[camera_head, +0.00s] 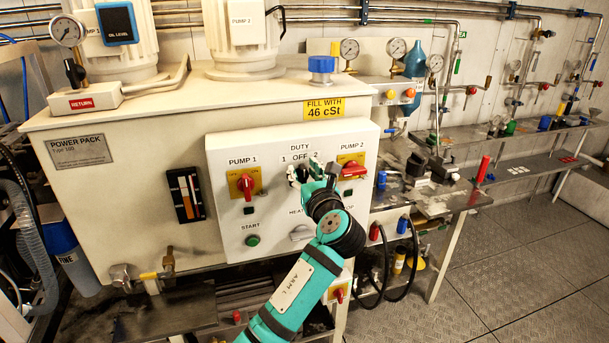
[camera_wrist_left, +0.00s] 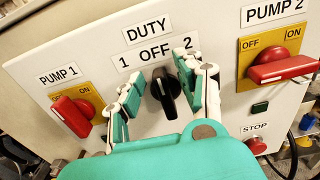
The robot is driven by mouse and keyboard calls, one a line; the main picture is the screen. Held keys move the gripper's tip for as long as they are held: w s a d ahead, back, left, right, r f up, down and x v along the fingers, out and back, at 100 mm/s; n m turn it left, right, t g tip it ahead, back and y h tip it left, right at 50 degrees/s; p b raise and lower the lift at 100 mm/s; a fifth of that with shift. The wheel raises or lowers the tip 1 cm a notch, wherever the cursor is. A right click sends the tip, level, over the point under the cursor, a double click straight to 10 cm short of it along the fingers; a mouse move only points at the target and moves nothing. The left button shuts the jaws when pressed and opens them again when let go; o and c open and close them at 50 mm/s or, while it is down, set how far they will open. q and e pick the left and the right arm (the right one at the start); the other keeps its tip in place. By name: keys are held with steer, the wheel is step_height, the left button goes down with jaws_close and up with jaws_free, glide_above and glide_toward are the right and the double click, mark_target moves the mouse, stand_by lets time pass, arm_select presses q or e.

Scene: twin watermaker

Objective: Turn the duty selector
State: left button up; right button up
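The duty selector (camera_wrist_left: 163,92) is a black knob on the white control panel, below the label DUTY 1 OFF 2. In the left wrist view its upper end points up, slightly left, near OFF. My left gripper (camera_wrist_left: 158,88) is open, one finger on each side of the knob, with gaps showing between the fingers and the knob. In the head view my left gripper (camera_head: 306,172) is at the panel and hides most of the selector. My right gripper is not in view.
The red PUMP 1 switch (camera_head: 246,184) is left of the selector and the red PUMP 2 switch (camera_head: 352,169) is close on the right. A green START button (camera_head: 252,241) is below. A workbench (camera_head: 440,203) stands to the right, with open floor (camera_head: 500,260) beyond.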

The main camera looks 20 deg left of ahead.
arm_select(q)
jaws_close()
steer(key=shift+n, duration=0.3)
steer(key=n, duration=0.2)
steer(key=n+p, duration=0.1)
steer(key=shift+s+a, duration=0.3)
steer(key=shift+a, duration=0.05)
steer(key=n, duration=0.5)
steer(key=shift+s+a+f, duration=0.25)
steer(key=shift+a+f, duration=0.15)
steer(key=shift+n, duration=0.3)
jaws_free()
